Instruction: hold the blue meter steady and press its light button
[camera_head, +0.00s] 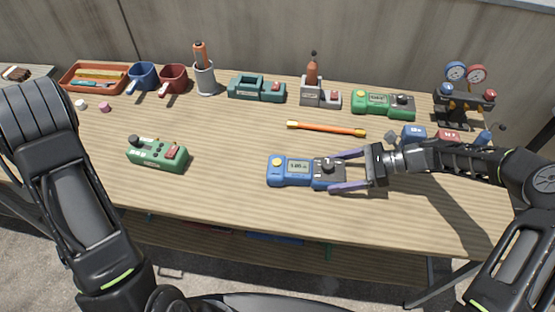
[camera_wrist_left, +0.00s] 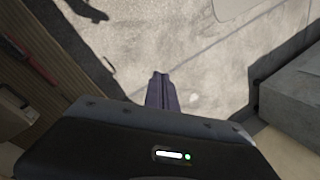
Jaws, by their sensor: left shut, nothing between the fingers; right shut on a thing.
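The blue meter (camera_head: 298,171) lies on the wooden table near its front edge. It has a grey display in the middle, a round yellow button (camera_head: 277,162) at its left end and a dark section with a knob at its right end. My right gripper (camera_head: 335,171) reaches in from the right and is shut on the meter's dark right end, one finger on each side. My left gripper (camera_wrist_left: 162,92) shows in the left wrist view, shut and empty, over pale ground; its fingers do not show in the head view.
A green device (camera_head: 157,154) lies left of the meter, with bare table between. Behind are an orange stick (camera_head: 326,129), a green meter (camera_head: 383,103), mugs (camera_head: 173,78), a tray (camera_head: 68,78) and a gauge set (camera_head: 463,100). Small blue and red items stand near my right arm.

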